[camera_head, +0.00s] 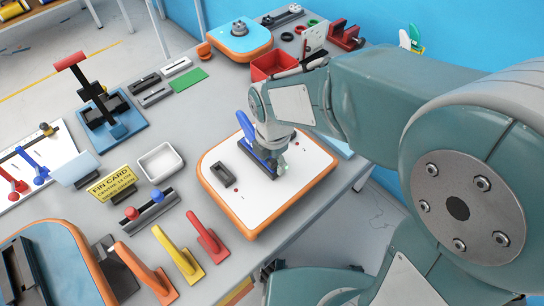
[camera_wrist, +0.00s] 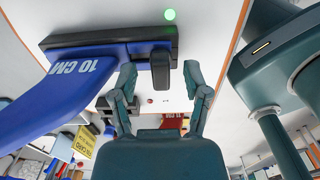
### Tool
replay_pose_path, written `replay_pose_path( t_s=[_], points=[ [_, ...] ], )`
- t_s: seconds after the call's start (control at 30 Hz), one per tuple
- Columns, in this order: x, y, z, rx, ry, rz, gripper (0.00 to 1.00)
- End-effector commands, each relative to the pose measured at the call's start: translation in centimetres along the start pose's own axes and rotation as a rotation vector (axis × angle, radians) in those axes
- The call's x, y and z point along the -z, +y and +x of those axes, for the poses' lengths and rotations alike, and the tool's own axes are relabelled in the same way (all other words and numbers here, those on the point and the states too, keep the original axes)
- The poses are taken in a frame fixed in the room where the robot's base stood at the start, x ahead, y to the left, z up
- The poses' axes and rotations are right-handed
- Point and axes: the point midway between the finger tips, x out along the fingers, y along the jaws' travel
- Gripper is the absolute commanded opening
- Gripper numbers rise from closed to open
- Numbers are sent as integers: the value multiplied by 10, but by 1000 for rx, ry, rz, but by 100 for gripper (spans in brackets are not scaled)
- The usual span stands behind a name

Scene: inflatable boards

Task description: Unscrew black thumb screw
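The black thumb screw (camera_wrist: 160,68) is in the wrist view, on the end of a black fin box (camera_wrist: 105,42). A blue fin (camera_wrist: 70,75) marked "10 CM" stands in that box. The blue fin (camera_head: 246,130) also shows in the head view, on the white board with an orange edge (camera_head: 300,185). My gripper (camera_wrist: 160,72) is open, one fingertip on each side of the thumb screw, with visible gaps between. In the head view my gripper (camera_head: 279,163) is low over the board, and the thumb screw cannot be made out there.
An empty black fin box (camera_head: 222,174) is on the same board. Red, yellow and orange fins (camera_head: 178,255) stand in front of it. A white tray (camera_head: 160,161) and a yellow fin card (camera_head: 113,182) are to the left. A red bin (camera_head: 272,66) is behind.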

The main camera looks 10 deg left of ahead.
Motion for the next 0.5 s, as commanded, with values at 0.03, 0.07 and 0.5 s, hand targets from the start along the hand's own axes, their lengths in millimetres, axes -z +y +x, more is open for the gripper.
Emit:
replay_pose_path(
  t_s=[0.03,0.07,0.5],
  points=[
    [0,0,0,0,0,0,35],
    [0,0,0,0,0,0,21],
    [0,1,0,-2,-1,-3,0]
  ],
)
